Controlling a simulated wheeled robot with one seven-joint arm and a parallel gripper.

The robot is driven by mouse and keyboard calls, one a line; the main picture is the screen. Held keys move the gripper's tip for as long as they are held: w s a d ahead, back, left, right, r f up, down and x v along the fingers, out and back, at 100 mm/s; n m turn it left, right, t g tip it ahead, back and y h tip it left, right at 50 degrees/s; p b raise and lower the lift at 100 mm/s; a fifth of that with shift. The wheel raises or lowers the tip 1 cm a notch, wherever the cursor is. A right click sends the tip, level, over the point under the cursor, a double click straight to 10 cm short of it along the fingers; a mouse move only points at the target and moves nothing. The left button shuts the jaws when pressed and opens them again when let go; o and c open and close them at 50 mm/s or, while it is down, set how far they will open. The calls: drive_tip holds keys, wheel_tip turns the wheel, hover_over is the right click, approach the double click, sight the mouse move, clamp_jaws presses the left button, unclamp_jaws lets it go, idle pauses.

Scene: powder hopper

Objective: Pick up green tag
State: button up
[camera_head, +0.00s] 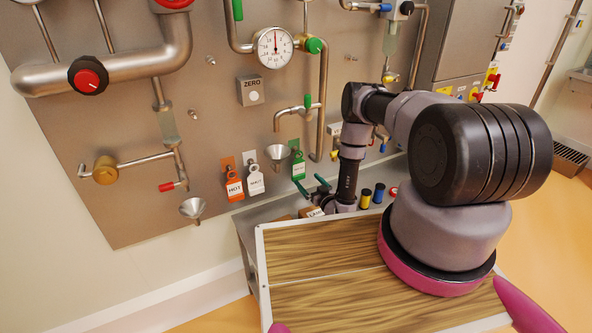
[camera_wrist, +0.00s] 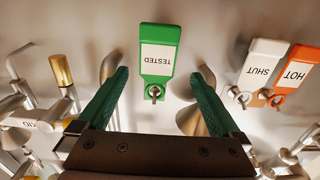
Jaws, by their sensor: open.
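The green tag (camera_head: 298,168) hangs on the steel panel, to the right of a white tag. In the wrist view the green tag (camera_wrist: 160,40) appears upside down, with a white label reading TESTED and a ring hole on a small peg. My gripper (camera_head: 311,185) is just below and in front of the green tag in the head view. In the wrist view my gripper (camera_wrist: 159,75) is open, with its two green fingers on either side of the tag's line. Nothing is between the fingers, and they appear apart from the tag.
A white SHUT tag (camera_wrist: 259,68) and an orange HOT tag (camera_wrist: 295,72) hang close beside it. A steel funnel (camera_head: 278,152) is near the tags, and pipes surround them. A wooden-topped surface (camera_head: 320,262) lies in front. Small yellow and blue cylinders stand right of my gripper.

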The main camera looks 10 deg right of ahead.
sight(299, 168)
drive_tip(key=x, duration=0.9)
drive_tip(key=shift+w+d+r, duration=0.1)
drive_tip(key=shift+w+d, duration=0.05)
drive_tip(key=shift+d, duration=0.05)
drive_tip(key=c, duration=1.2)
drive_tip(key=shift+r, duration=0.1)
drive_tip(key=shift+r, duration=0.25)
drive_tip(key=r+v, duration=0.2)
drive_tip(key=v, duration=1.6)
drive_tip(key=shift+r, duration=0.15)
